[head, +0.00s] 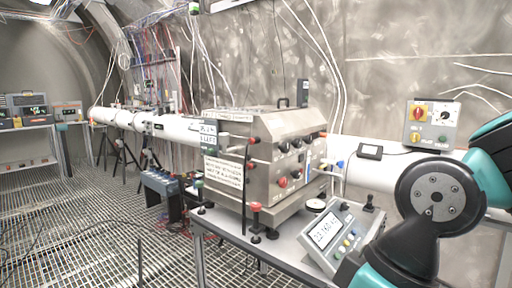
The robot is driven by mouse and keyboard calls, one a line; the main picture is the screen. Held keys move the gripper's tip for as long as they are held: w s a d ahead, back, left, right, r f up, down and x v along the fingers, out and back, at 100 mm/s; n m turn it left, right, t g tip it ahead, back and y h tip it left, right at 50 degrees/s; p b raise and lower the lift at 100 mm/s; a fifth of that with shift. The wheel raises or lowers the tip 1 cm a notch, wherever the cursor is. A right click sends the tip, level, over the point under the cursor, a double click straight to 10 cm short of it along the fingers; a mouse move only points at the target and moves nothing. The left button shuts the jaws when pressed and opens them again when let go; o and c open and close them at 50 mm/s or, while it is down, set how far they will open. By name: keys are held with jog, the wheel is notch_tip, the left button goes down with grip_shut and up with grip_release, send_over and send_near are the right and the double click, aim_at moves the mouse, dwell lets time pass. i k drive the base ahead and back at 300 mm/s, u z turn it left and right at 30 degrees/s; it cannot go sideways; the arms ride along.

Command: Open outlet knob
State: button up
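A steel box-shaped unit (262,165) stands on the bench in the middle of the head view. Its right-hand face carries several black knobs (297,143) in an upper row and red knobs (283,182) lower down. A red knob (253,139) and a black one stick out at its left front edge. A blue-tipped fitting (340,163) is on its right side. I cannot read which knob is the outlet knob, nor tell whether any is open. My teal and black arm fills the right edge; my gripper is outside the picture.
A console with a display (325,231) and a joystick sits on the bench (232,232), in front of the unit. A wall switch box (432,124) hangs at right. Grated floor (90,220) is open at left.

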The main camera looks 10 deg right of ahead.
aim_at(297, 143)
jog(key=z, duration=0.3)
jog(key=k, duration=0.4)
jog(key=z, duration=1.3)
jog(key=i, duration=0.8)
jog(key=u, duration=1)
jog(key=i, duration=0.65)
jog(key=u, duration=0.75)
